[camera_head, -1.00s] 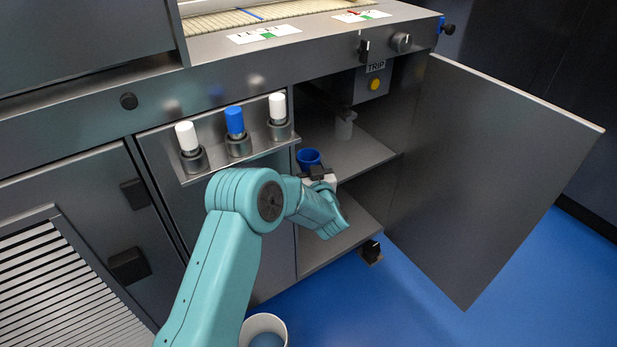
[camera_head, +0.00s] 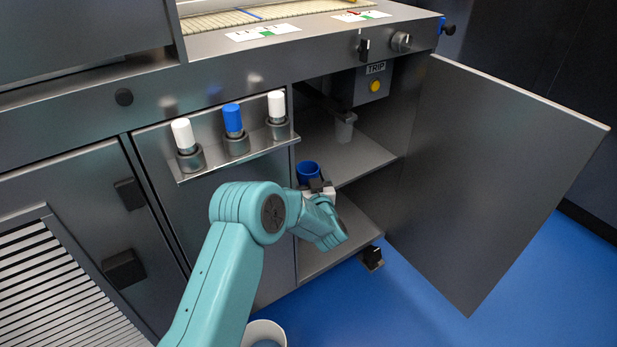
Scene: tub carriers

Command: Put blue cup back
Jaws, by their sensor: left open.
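The blue cup (camera_head: 308,171) stands upright at the left front of the upper shelf (camera_head: 362,160) inside the open cabinet; its open rim shows. My left gripper (camera_head: 319,187) is just in front of the cup, close to its lower right side, and hides part of it. It is open; I cannot tell whether its fingers touch the cup. My right gripper is not in view.
The cabinet door (camera_head: 500,180) stands wide open on the right. A rack (camera_head: 232,158) with two white-capped bottles and one blue-capped bottle sticks out at left. A translucent cup (camera_head: 344,128) is deeper inside. A white tub (camera_head: 264,333) is on the blue floor below.

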